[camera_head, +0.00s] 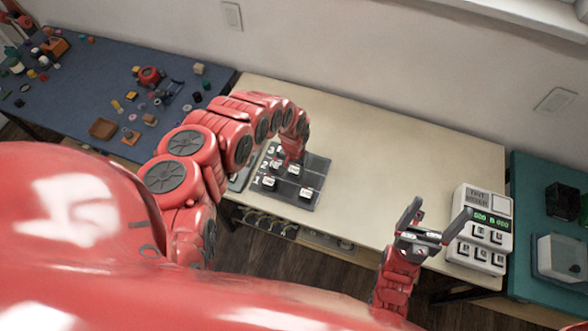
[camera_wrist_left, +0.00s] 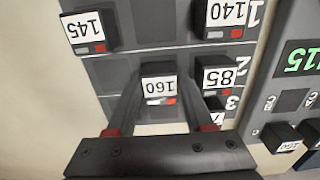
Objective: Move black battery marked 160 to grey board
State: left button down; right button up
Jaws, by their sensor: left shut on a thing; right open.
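The black battery marked 160 (camera_wrist_left: 158,86) sits between the fingers of my left gripper (camera_wrist_left: 162,98), which is shut on it. Whether the battery touches the board, I cannot tell. On the board (camera_wrist_left: 155,20) are batteries marked 145 (camera_wrist_left: 85,30), 140 (camera_wrist_left: 222,17) and 85 (camera_wrist_left: 217,74); another beyond 85 is partly hidden. My right gripper (camera_head: 436,226) is open and empty, near the table's front right edge.
A device with a green display (camera_wrist_left: 297,60) lies beside the board, with a battery (camera_wrist_left: 284,138) on it. A white tester (camera_head: 480,228) stands at the table's right. The light table (camera_head: 400,160) is clear between board and tester. A cluttered blue table (camera_head: 90,70) stands left.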

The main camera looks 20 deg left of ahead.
aim_at(294, 169)
pick_arm(q)
jog(key=shift+f+b, duration=0.4)
jog(key=shift+f, duration=0.05)
jog(key=shift+c, duration=1)
grip_release()
jog(key=shift+d+r, duration=0.1)
jog(key=shift+r, duration=0.8)
notch_tip(294, 169, up, 4)
jog(key=shift+r+b, duration=0.1)
jog(key=shift+b, duration=0.2)
notch_tip(294, 169, up, 12)
jog(key=p, duration=0.4)
jog(key=shift+f, duration=0.25)
